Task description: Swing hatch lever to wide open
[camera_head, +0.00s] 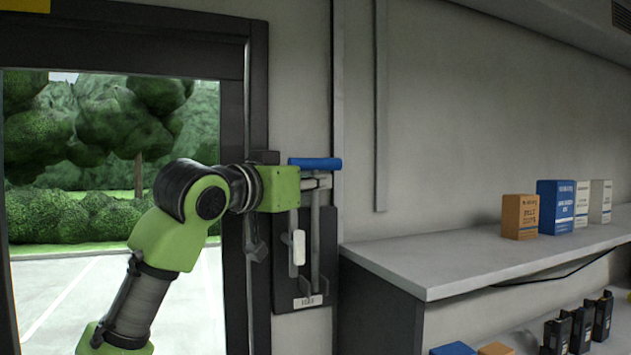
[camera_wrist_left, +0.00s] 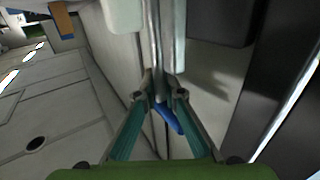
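The hatch lever has a blue grip (camera_head: 315,163) on top of an upright grey rod (camera_head: 316,240), mounted on a dark plate (camera_head: 329,250) with a small label beside the door frame. My left gripper (camera_head: 318,182) reaches the rod just below the blue grip. In the left wrist view, the teal fingers of my left gripper (camera_wrist_left: 161,95) lie on either side of the rod (camera_wrist_left: 158,50), and the blue grip (camera_wrist_left: 171,118) shows between them. Whether the fingers press on the rod is unclear. A white pad (camera_head: 299,247) on a grey bar hangs beside the rod. My right gripper is out of view.
An opening with a dark frame (camera_head: 258,90) is at the left, with trees and pavement outside. A grey counter (camera_head: 450,255) to the right holds several boxes, including a blue one (camera_head: 556,207). Black devices (camera_head: 581,325) stand below it.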

